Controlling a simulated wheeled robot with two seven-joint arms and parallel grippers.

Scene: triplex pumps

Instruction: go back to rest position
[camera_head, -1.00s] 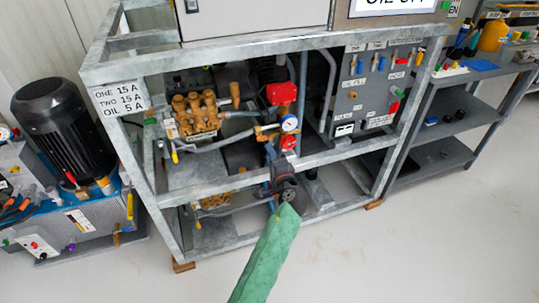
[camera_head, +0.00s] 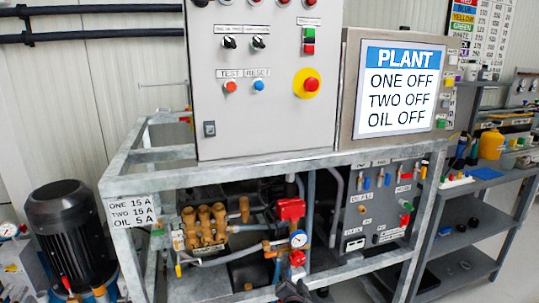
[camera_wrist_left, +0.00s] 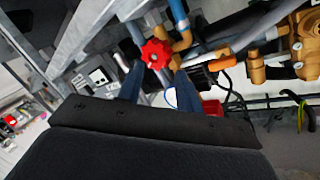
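My left gripper (camera_head: 289,274) is at the bottom middle of the head view, in front of the pump frame and just below the gauge. Only its dark end shows there. In the left wrist view its two dark blue fingers (camera_wrist_left: 160,80) stand apart, with nothing seen held between them. A red handwheel (camera_wrist_left: 155,53) shows just past the fingertips; I cannot tell whether they touch it. A small red valve (camera_head: 297,258) sits under the white gauge (camera_head: 298,239) in the head view. My right gripper is not in view.
A galvanised frame (camera_head: 127,172) holds brass pumps (camera_head: 205,225), pipes and a red part (camera_head: 291,209). Above it stand a grey control box (camera_head: 265,125) and a PLANT display (camera_head: 402,88) reading all off. A black motor (camera_head: 68,230) is at left, shelves (camera_head: 470,212) at right.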

